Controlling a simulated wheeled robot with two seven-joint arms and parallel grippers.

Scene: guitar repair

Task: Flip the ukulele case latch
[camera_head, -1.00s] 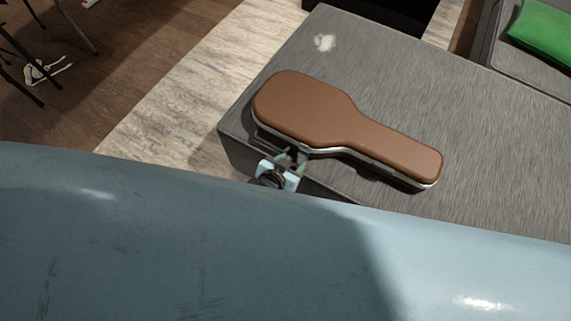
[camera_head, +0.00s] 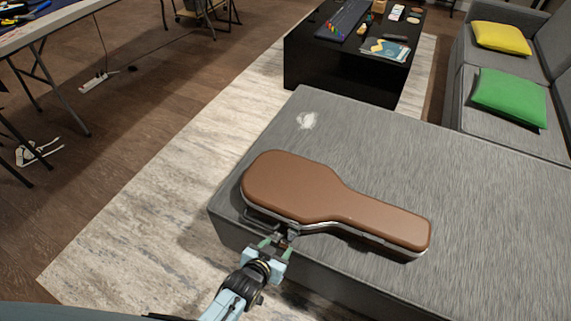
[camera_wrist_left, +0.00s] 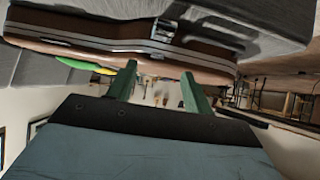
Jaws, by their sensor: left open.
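The brown ukulele case (camera_head: 330,200) lies closed and flat on the grey upholstered seat, with a silver rim around its side. My left gripper (camera_head: 278,243) is at the near side of the case, by the edge of its wide body. In the left wrist view the case (camera_wrist_left: 90,28) fills the top, and a metal latch (camera_wrist_left: 163,31) shows on its rim. There the left gripper (camera_wrist_left: 158,70) has its two green fingers apart, with nothing seen held between them. The latch lies just beyond the fingertips; I cannot tell whether they touch the case. My right gripper is not in view.
The grey seat (camera_head: 480,210) has free room right of the case. A black low table (camera_head: 350,70) with small items stands behind. A sofa with green (camera_head: 510,97) and yellow (camera_head: 501,37) cushions is at the back right.

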